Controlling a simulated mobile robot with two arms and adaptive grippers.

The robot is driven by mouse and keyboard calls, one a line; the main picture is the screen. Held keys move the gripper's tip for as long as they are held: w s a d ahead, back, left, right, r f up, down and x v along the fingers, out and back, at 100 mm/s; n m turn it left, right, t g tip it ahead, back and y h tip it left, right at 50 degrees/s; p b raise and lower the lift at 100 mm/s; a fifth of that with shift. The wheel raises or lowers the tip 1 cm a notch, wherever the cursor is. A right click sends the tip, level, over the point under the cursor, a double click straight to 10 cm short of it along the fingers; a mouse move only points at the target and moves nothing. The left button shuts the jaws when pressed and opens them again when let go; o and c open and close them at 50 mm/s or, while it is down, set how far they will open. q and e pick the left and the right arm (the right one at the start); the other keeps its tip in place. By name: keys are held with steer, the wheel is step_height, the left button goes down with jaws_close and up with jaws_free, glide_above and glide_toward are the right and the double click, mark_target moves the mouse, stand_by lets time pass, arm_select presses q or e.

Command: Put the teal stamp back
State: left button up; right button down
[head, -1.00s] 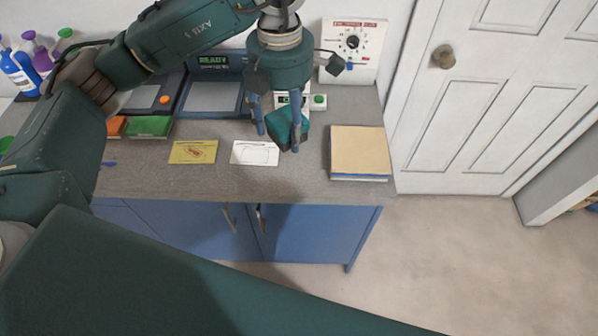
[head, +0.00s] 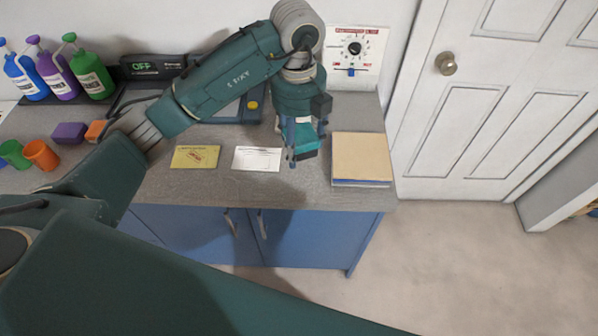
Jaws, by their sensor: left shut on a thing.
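My left gripper (head: 304,150) is shut on the teal stamp (head: 307,138) and points down over the right part of the grey counter (head: 215,187). The stamp is between the fingers, partly covered by them. It appears to be above the counter, right of a white card (head: 257,158) and left of a tan pad stack (head: 361,158). I cannot tell its exact height. My right gripper is not in view.
A yellow card (head: 195,157) lies left of the white one. Purple (head: 69,132) and orange blocks (head: 95,130), cups (head: 41,155) and bottles (head: 93,75) stand at left. A dial panel (head: 355,53) is at the back wall. My arm hides the counter's left-middle.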

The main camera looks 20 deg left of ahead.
arm_select(q)
steer(key=p, duration=0.1)
glide_above(299, 181)
step_height(299, 181, down, 7)
step_height(299, 181, down, 5)
steer(key=shift+r+p, duration=0.1)
steer(key=shift+p, duration=0.6)
steer(key=o, duration=0.9)
